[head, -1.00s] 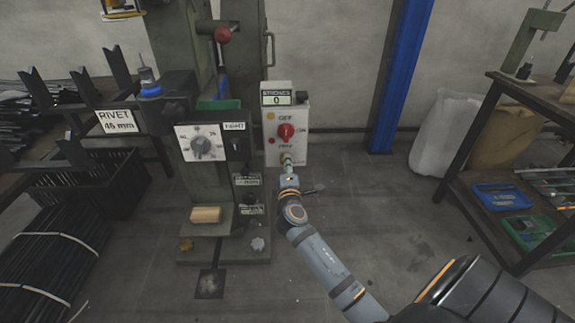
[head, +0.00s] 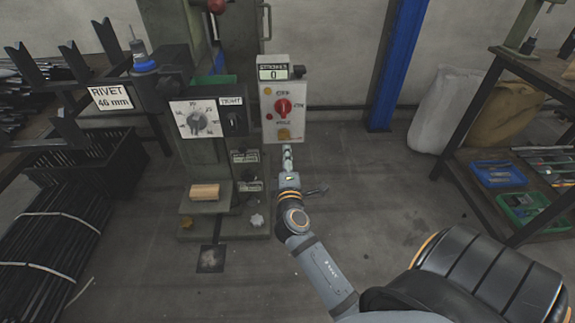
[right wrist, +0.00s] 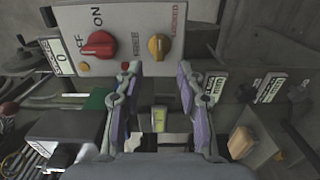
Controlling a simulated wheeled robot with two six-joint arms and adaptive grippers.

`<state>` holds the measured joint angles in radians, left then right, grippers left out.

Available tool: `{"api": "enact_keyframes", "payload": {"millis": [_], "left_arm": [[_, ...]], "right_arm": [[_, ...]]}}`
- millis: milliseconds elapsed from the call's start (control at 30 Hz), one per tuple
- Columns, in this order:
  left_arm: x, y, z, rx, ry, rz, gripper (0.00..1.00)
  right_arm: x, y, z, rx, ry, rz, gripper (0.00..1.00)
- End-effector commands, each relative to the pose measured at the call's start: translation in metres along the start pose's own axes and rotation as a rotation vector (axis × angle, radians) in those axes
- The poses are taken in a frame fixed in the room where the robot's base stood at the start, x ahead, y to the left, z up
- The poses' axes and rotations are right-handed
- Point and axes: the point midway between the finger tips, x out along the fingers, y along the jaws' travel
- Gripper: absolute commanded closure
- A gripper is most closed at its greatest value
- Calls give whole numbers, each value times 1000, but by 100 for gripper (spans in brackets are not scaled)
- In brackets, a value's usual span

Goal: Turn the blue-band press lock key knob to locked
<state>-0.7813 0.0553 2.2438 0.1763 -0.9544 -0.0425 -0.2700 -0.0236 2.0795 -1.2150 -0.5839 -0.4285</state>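The control box (head: 268,104) of the press with the blue band (head: 145,66) hangs right of its column. Its yellow lock key knob (head: 283,134) is at the bottom of the box face, below a red knob (head: 283,106). In the right wrist view the yellow knob (right wrist: 159,46) sits between a FREE label and a LOCKED label; which one it points to I cannot tell. My right gripper (head: 287,152) is just below the knob, apart from it. In the right wrist view its two fingers (right wrist: 160,78) are spread and empty. My left gripper is out of view.
A dial panel (head: 197,120) and a wooden block (head: 205,192) are on the press, left of my arm. A blue post (head: 395,70) stands behind. A shelf (head: 480,205) with trays is at right. The floor between is mostly clear.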

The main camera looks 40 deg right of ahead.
Motion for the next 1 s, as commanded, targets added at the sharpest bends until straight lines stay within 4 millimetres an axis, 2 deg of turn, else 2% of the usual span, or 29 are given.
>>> {"api": "enact_keyframes", "payload": {"millis": [100,233,800,867,900,967,1000], "left_arm": [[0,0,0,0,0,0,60],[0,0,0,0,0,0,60],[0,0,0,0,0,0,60],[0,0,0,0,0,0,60],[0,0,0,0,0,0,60],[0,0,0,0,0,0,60],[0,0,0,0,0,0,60]], "right_arm": [[-22,-1,0,3,-3,-5,62],[-33,0,0,1,-2,-2,62],[-35,-1,0,2,-1,-2,62],[-37,-8,3,28,-2,-25,62],[-40,-17,6,69,-4,-58,62],[-48,-42,12,168,-12,-143,62],[-57,-63,17,258,-23,-222,62]]}}
